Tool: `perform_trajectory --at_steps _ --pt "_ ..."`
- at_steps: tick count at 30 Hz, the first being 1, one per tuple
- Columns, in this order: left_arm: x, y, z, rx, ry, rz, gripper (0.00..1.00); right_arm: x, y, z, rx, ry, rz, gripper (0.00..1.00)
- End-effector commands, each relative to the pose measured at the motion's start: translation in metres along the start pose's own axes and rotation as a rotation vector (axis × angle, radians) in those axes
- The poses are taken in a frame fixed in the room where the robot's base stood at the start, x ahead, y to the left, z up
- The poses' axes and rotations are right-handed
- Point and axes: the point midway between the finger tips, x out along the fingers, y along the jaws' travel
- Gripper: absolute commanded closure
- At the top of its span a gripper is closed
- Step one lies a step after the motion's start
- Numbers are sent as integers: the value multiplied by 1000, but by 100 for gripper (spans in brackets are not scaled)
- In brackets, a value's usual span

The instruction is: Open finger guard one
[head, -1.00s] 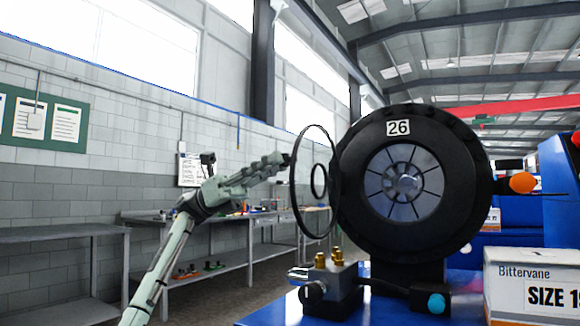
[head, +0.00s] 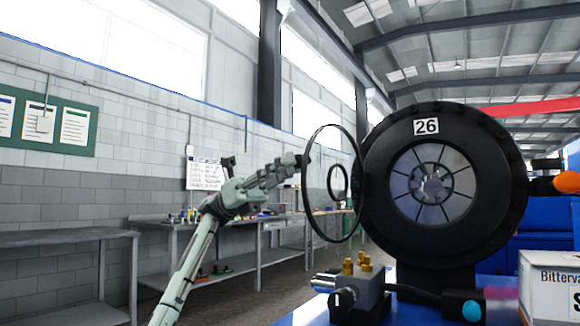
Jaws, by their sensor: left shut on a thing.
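The crimper marked 26 (head: 382,170) is a big black round head with a grey segmented die opening in its middle. Its finger guard (head: 307,212) is a thin black outer ring with a smaller ring inside. It stands swung out at the left of the head, seen at a slant, its right edge close to the head's left edge. My left gripper (head: 302,160) is shut on the left rim of the guard, above mid-height. The fingertips are small and dark against the rim. My right gripper is not in view.
A grey valve block with brass fittings (head: 356,266) sits on the blue bench before the crimper. A white Bittervane box (head: 551,291) stands at the lower right. Grey workbenches (head: 66,237) line the left wall.

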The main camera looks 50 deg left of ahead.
Motion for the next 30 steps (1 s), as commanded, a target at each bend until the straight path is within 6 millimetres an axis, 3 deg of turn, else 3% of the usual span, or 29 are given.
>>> perform_trajectory --at_steps 5,6,10,22,30 --pt "0 0 -2 -3 6 -2 100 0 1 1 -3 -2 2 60" --pt "0 0 -2 -3 6 -2 76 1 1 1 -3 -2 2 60" --pt "0 0 -2 -2 4 -1 60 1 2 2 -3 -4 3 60" --pt "-6 0 0 0 0 2 59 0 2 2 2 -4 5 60" --pt "-58 0 2 0 -3 3 59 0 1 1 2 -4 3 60"
